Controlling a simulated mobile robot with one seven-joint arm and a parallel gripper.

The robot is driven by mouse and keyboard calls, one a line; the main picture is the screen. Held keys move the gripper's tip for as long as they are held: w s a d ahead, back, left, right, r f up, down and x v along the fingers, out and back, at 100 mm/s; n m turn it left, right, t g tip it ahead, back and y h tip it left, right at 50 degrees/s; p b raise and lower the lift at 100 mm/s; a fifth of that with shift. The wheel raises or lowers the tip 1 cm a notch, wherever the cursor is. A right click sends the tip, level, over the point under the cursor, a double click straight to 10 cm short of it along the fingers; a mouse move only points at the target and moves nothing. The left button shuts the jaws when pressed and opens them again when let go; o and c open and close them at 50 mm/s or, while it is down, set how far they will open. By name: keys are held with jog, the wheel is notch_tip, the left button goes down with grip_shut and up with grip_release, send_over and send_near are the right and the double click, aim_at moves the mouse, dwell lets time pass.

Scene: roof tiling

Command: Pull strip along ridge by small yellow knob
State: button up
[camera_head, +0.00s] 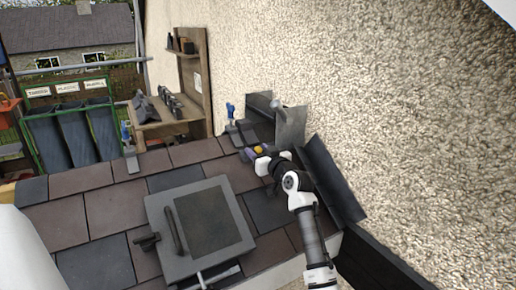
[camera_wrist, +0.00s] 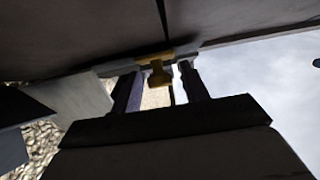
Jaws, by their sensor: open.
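The small yellow knob (camera_head: 259,149) shows near the top of the tiled roof, close to the rough wall. In the wrist view the yellow knob (camera_wrist: 160,74) sits on the edge of a dark surface, in the gap between the two fingers of my gripper (camera_wrist: 160,82). The gripper is open, and no contact with the knob can be made out. In the head view my gripper (camera_head: 262,160) is right by the knob, and my wrist hides part of that area. The strip itself cannot be told clearly from the dark pieces around the knob.
Grey metal flashing (camera_head: 291,126) and a dark sheet (camera_head: 332,178) stand along the rough wall (camera_head: 400,80). A grey framed panel (camera_head: 200,228) lies on the roof tiles (camera_head: 110,210). A blue-handled tool (camera_head: 128,145) is at the roof edge. A wooden shelf (camera_head: 191,75) stands behind.

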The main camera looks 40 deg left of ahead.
jog(key=shift+w+a, duration=0.1)
jog(key=shift+a, duration=0.2)
grip_shut()
jog(key=s, duration=0.1)
jog(key=s+a+p, duration=0.1)
jog(key=s, duration=0.2)
jog(key=shift+s+a, duration=0.25)
jog(key=shift+a, duration=0.15)
grip_release()
jog(key=shift+d, duration=0.1)
